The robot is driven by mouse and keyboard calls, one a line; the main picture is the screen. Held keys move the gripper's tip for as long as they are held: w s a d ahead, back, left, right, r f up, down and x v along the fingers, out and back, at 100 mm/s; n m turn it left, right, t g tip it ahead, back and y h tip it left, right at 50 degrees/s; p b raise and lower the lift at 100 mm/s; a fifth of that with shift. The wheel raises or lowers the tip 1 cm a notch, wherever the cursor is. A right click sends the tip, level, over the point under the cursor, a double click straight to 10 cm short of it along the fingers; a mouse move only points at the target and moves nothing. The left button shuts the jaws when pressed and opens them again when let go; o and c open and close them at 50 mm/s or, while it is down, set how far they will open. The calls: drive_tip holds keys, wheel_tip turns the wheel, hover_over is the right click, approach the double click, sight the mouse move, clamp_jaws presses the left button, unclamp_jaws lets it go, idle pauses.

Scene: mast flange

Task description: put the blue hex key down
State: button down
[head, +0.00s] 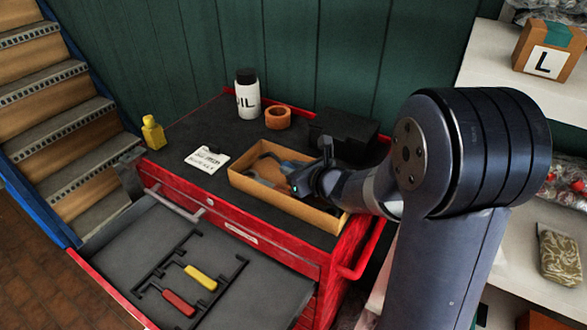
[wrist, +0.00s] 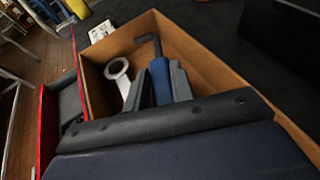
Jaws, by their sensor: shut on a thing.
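The blue hex key (wrist: 159,72) has a blue handle and a dark, bent shaft. My gripper (wrist: 160,88) is shut on its handle, with a grey finger on each side. In the wrist view the key is over the inside of an open cardboard box (wrist: 96,92); I cannot tell whether it touches the floor of the box. In the head view my gripper (head: 283,172) reaches into this box (head: 307,212) from the right, and the key is hardly visible there. A yellow hex key (head: 201,277) and a red hex key (head: 179,302) lie on a black rack (head: 226,281) in the open drawer.
The red tool cabinet (head: 180,193) also bears a yellow bottle (head: 153,133), a white card (head: 207,158), a white bottle (head: 248,98), an orange roll (head: 278,118) and a black case (head: 345,135). The drawer (head: 133,238) has bare floor.

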drive_tip(key=c, duration=1.2)
unclamp_jaws()
drive_tip(key=shift+r+p, duration=0.4)
drive_tip(key=shift+p, duration=0.15)
drive_tip(key=v, duration=1)
drive_tip(key=shift+s+d+r, duration=0.1)
drive_tip(key=shift+s+d, duration=0.1)
drive_tip(key=shift+s, duration=0.05)
drive_tip(key=shift+s+d+r, duration=0.2)
drive_tip(key=shift+s+d, duration=0.1)
drive_tip(key=shift+s, duration=0.2)
